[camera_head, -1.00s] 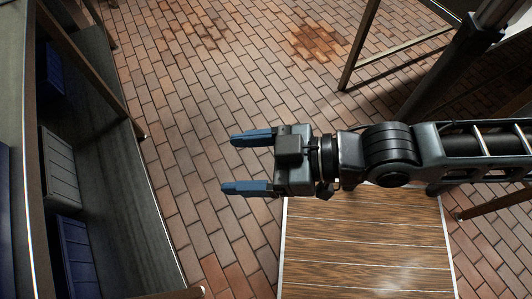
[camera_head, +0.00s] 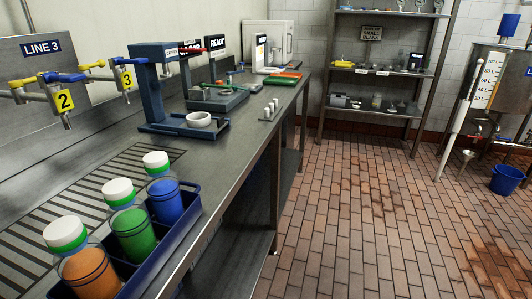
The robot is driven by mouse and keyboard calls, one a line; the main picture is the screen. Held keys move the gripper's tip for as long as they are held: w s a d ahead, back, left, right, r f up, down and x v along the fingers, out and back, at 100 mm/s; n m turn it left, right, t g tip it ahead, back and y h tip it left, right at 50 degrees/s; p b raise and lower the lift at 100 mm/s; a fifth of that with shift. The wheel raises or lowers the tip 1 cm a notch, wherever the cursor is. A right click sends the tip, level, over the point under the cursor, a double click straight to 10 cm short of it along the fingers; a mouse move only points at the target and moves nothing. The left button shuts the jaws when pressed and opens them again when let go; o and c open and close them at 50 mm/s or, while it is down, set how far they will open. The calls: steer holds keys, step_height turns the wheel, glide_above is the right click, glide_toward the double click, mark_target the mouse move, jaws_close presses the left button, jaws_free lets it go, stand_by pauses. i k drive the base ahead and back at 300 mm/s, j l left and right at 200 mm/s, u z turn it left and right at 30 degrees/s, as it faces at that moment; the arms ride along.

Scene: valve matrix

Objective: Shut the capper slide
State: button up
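A dark blue press-like machine (camera_head: 152,90), which looks like the capper, stands on the steel bench in the head view. It has an upright column and an overhanging head. A low blue base part (camera_head: 172,127) reaches out at its foot, with a white ring (camera_head: 199,119) on it near the bench's front edge. This part may be the slide; I cannot tell how far out it is. My gripper is outside the current view.
A blue crate (camera_head: 192,228) with orange, green and blue bottles stands at the near end of the steel bench (camera_head: 100,150). A second machine with a red handle (camera_head: 203,51) stands behind the capper. Several small white pieces stand near the bench edge.

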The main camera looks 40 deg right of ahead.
mark_target(201, 121)
steer(key=i+l, duration=0.85)
steer(key=l, duration=0.15)
steer(key=z, duration=0.05)
